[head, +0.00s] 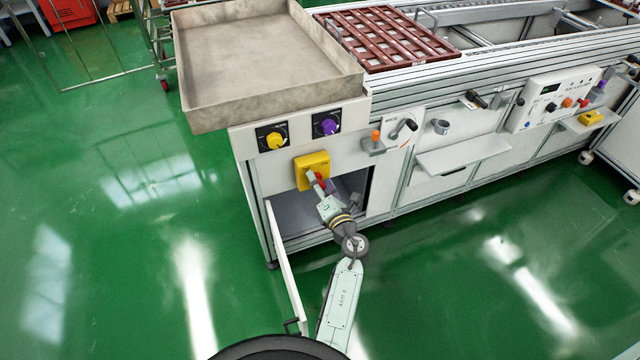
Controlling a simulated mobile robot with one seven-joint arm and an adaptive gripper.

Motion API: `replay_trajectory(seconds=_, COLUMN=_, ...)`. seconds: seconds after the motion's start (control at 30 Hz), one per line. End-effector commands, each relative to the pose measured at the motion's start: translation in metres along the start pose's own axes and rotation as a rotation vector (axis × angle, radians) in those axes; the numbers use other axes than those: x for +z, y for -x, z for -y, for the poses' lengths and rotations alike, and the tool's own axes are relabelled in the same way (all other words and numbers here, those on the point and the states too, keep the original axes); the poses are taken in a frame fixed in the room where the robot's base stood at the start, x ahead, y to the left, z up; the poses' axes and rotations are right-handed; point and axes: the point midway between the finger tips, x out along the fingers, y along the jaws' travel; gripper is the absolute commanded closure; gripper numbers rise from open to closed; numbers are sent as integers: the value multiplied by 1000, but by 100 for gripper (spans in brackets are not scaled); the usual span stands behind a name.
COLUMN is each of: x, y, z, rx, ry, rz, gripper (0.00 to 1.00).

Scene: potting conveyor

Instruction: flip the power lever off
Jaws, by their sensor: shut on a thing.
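The power lever (311,176) is red and sits on a yellow box (313,160) on the front of the machine, above an open cabinet. My gripper (319,184) is at the lever from below and in front, shut on it. The gripper and wrist cover much of the lever, so its exact angle is hard to tell.
The open cabinet door (286,270) stands out to the left of my arm. Yellow (274,140) and purple (328,126) knobs are above the box, under a large grey tray (212,121). A crank (404,129) is at right. Green floor is clear at left.

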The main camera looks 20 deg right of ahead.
Motion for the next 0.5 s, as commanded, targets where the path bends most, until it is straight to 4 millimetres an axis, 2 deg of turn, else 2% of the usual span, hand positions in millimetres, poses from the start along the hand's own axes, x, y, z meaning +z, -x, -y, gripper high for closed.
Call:
replay_trajectory(seconds=0.43, x=0, y=0, z=0, rx=0, ry=12, rz=-1, gripper=72)
replay_trajectory(seconds=0.47, x=0, y=0, z=0, rx=0, ry=12, rz=-1, gripper=42)
replay_trajectory(seconds=0.5, x=0, y=0, z=0, rx=0, ry=11, rz=-1, gripper=39)
